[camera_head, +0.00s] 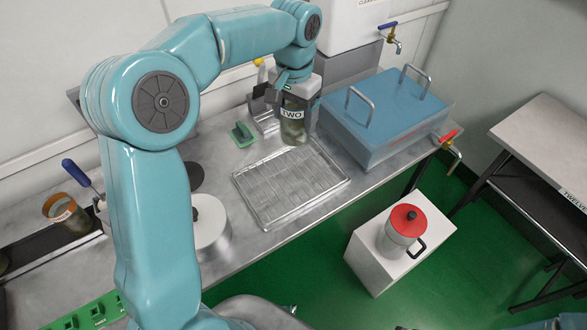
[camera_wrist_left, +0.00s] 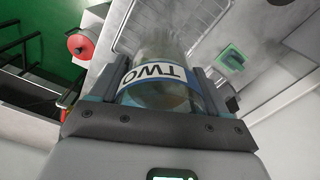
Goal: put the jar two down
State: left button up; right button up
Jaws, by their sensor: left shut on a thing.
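Jar two (camera_head: 293,133) is a glass jar with a white "TWO" label and murky greenish contents. It is upright in the head view, at the back edge of the wire rack (camera_head: 262,208). My left gripper (camera_head: 287,97) is shut around the jar's upper part from above. In the left wrist view, jar two (camera_wrist_left: 158,50) sits between the two fingers of my left gripper (camera_wrist_left: 160,88), with its label facing the camera. I cannot tell whether the jar's base touches anything. My right gripper is not in view.
A blue lidded bath (camera_head: 395,112) with two handles stands right of the jar. Another jar (camera_head: 68,214) stands in a trough at far left. A red-lidded jug (camera_head: 403,230) stands on a white stand. The wire rack is bare.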

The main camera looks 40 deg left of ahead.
aim_at(294, 132)
pick_arm(q)
notch_tip(294, 132, down, 17)
jog(key=shift+f, duration=0.1)
jog(key=shift+s, duration=0.15)
jog(key=shift+f+b, duration=0.15)
jog(key=shift+b, duration=0.2)
jog(key=o, duration=1.2)
notch_tip(294, 132, up, 13)
jog(key=shift+f+p, duration=0.2)
jog(key=shift+p, duration=0.15)
